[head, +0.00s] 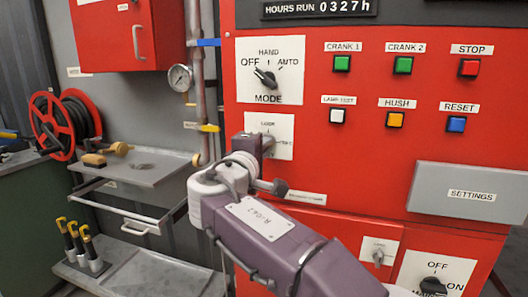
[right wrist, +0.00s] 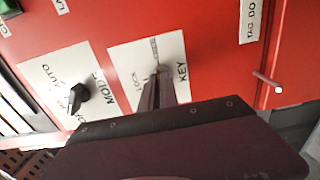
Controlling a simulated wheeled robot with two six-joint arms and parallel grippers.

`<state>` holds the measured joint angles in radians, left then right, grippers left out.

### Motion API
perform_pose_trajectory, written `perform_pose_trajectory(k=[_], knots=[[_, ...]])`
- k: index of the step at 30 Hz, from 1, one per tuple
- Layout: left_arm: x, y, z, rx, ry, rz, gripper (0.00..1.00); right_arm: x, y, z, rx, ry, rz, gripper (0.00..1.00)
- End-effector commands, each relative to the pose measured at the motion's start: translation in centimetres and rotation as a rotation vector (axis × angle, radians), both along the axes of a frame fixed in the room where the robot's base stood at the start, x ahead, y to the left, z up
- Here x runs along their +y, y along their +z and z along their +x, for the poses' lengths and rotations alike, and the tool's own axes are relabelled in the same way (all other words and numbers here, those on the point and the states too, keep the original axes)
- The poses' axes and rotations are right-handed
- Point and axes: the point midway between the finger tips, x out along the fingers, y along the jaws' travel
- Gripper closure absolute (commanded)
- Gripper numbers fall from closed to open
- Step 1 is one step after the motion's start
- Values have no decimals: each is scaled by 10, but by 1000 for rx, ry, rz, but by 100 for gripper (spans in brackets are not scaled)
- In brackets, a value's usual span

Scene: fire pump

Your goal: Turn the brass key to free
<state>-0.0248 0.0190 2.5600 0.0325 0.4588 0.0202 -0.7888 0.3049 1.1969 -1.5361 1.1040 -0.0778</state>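The white key plate (head: 281,127) is on the red panel below the MODE switch, with LOCK lettering partly showing. It also shows in the right wrist view (right wrist: 129,60) with the word KEY. My right gripper (head: 262,143) is in front of this plate. In the right wrist view its dark fingers (right wrist: 160,80) reach the middle of the plate and sit close together where the key belongs. The brass key itself is hidden by the fingers, so its angle cannot be read. My left gripper is not in view.
The MODE switch (head: 265,77) is just above the plate. Push buttons (head: 397,90) and a grey SETTINGS cover (head: 470,192) are to the right. A vertical pipe with a gauge (head: 180,78) and a grey shelf (head: 140,167) are to the left.

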Motion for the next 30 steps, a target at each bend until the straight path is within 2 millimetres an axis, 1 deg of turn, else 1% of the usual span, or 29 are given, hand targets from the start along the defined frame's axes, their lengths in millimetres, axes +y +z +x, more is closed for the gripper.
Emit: perform_pose_trajectory(k=[15, 16, 18, 26, 28, 30], knots=[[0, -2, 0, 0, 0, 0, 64, 0, 0, 0, -4, 0, 16, 100], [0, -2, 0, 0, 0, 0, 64, 0, 0, 0, -4, 0, 16, 90], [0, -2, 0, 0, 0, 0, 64, 0, 0, 0, -4, 0, 16, 74], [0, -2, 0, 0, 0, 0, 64, 0, 0, 0, -5, 0, 15, 74], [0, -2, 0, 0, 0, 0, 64, 1, 0, -3, -5, 1, 15, 74], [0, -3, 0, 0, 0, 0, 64, 5, 0, -12, -5, 4, 16, 74]])
